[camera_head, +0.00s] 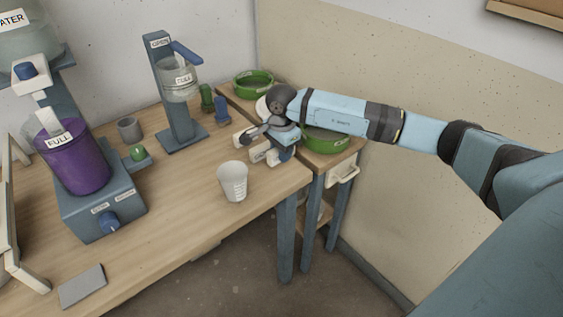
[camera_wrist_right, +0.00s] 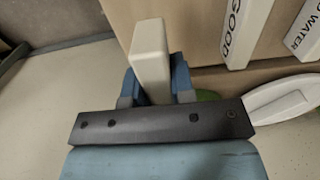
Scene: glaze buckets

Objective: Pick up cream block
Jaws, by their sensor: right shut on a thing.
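The cream block (camera_wrist_right: 150,58) is a plain, pale, long block. In the right wrist view it stands out between the blue fingers of my right gripper (camera_wrist_right: 155,85), which is shut on it. In the head view my right gripper (camera_head: 275,150) is over the right end of the wooden table (camera_head: 190,205). There the arm and small pale pieces crowd together, so I cannot clearly tell the cream block apart. My left gripper is not in view.
White blocks marked "GOOD" (camera_wrist_right: 245,25) and "WATER" (camera_wrist_right: 305,35) lie near my right gripper. A white cup (camera_head: 233,183), green bowls (camera_head: 253,84) and a purple bucket marked "FULL" (camera_head: 75,165) are around. The table's front middle is clear.

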